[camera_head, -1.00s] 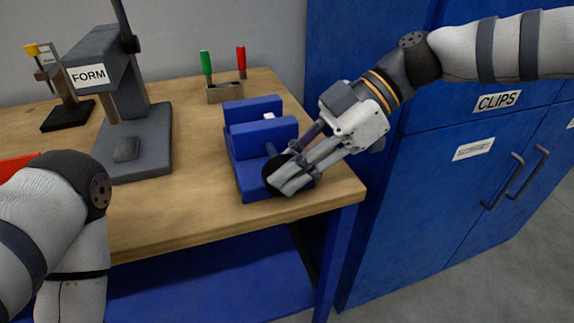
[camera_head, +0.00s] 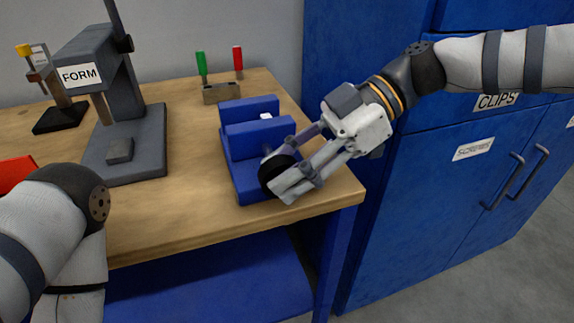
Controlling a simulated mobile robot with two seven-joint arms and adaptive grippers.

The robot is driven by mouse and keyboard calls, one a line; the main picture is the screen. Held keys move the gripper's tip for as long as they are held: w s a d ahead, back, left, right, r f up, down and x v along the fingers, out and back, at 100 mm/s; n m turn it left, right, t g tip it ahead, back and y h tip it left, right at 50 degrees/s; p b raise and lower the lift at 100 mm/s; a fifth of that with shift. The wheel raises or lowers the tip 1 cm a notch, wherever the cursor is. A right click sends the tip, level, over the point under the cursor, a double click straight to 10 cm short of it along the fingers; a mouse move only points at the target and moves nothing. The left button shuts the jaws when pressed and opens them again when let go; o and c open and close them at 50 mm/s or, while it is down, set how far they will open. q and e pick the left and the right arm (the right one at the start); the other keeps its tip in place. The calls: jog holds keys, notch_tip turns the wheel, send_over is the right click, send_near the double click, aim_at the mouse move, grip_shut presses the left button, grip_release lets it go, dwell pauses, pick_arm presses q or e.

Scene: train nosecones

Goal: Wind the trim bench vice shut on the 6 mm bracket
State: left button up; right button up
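The blue bench vice (camera_head: 247,184) stands near the right front corner of the wooden bench. A small pale piece (camera_head: 266,116), likely the bracket, shows between its two upright blue jaws; whether both jaws touch it is hidden. The black handwheel (camera_head: 272,171) is on the vice's front side. My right gripper (camera_head: 283,171) is at the handwheel, with its fingers spread around the wheel's right side. They partly cover it, and whether they press on it does not show. My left arm comes in at the lower left; its gripper is out of view.
A grey press labelled FORM (camera_head: 125,158) stands left of the vice. A holder with green and red handled tools (camera_head: 220,94) stands behind it. A red thing (camera_head: 14,172) lies at the far left. Blue cabinets (camera_head: 470,195) stand right of the bench.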

jog(key=v, duration=1.2)
jog(key=shift+f, duration=0.15)
